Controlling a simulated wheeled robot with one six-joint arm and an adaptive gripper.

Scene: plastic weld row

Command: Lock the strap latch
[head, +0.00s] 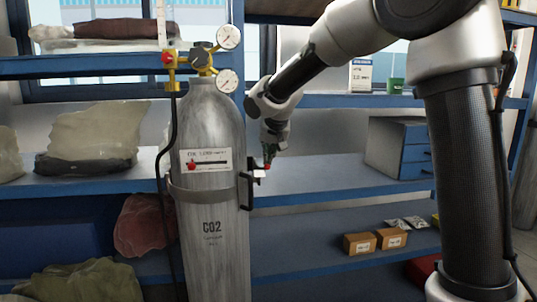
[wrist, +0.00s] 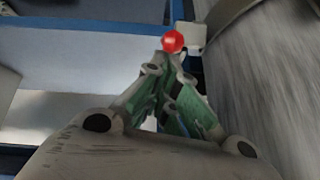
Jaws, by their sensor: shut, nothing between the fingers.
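A tall grey CO2 cylinder (head: 213,255) stands upright, with a metal strap (head: 207,193) around its middle. The strap latch (head: 255,178) is at the strap's right side, with a small red knob at its top and a dark handle-like bracket (head: 245,191) beside it. My gripper (head: 268,160) points down just above the latch. In the wrist view my gripper's fingers (wrist: 172,62) are closed together, with their tips at the red knob (wrist: 173,41). The fingertips overlap the knob in the picture; whether they touch it I cannot tell. The cylinder (wrist: 270,80) fills the right side there.
A brass regulator (head: 200,60) with two gauges (head: 229,37) tops the cylinder, and a black hose hangs on its left. Blue shelves (head: 310,178) stand close behind. They hold a drawer cabinet (head: 398,148) and small boxes (head: 359,244). Bare shelf space lies right of the latch.

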